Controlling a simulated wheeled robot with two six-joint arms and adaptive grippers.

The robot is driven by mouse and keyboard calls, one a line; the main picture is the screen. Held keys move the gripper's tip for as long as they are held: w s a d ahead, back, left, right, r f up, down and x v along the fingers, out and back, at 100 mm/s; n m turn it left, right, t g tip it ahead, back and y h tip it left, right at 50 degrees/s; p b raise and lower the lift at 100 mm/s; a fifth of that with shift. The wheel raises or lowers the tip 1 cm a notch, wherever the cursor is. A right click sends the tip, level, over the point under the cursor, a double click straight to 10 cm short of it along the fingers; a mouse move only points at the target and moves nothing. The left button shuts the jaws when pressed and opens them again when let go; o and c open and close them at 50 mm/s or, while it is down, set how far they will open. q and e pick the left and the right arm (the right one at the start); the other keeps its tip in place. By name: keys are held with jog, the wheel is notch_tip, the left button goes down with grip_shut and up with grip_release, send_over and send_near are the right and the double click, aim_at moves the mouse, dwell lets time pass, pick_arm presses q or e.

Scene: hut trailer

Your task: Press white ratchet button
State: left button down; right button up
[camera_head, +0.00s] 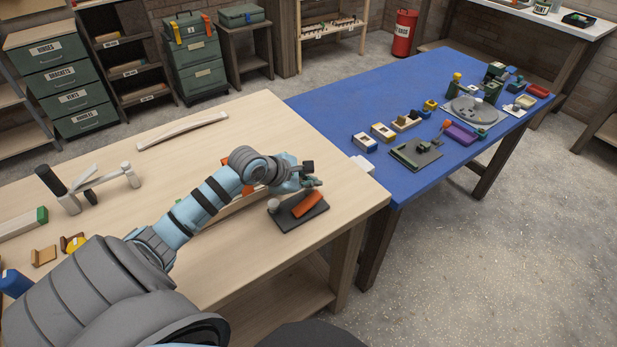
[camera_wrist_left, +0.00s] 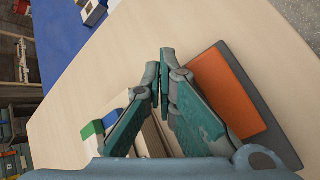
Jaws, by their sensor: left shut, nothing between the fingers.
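A dark plate (camera_head: 288,222) lies near the right front corner of the pale wood table, with an orange block (camera_head: 308,204) on it. A small pale round knob (camera_head: 273,206), which may be the white ratchet button, sits at the plate's left end. My left gripper (camera_head: 314,184) is shut and empty, just above and behind the orange block. In the left wrist view the closed fingertips (camera_wrist_left: 165,56) are left of the orange block (camera_wrist_left: 228,92) and its grey plate (camera_wrist_left: 283,130). The knob cannot be made out there. My right gripper is not in view.
A blue table (camera_head: 400,95) to the right carries several small devices and a grey disc (camera_head: 471,111). A white block (camera_head: 362,164) lies by the wood table's right edge.

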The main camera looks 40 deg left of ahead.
aim_at(310, 191)
pick_arm(q)
jog(key=shift+f, duration=0.55)
dwell(0.9)
jog(key=shift+r+p, duration=1)
jog(key=shift+p, duration=0.7)
notch_tip(310, 191, up, 3)
jog(key=p, duration=0.4)
notch_tip(310, 191, up, 2)
jog(key=p, duration=0.2)
jog(key=shift+r+p, duration=0.1)
jog(key=shift+p, duration=0.25)
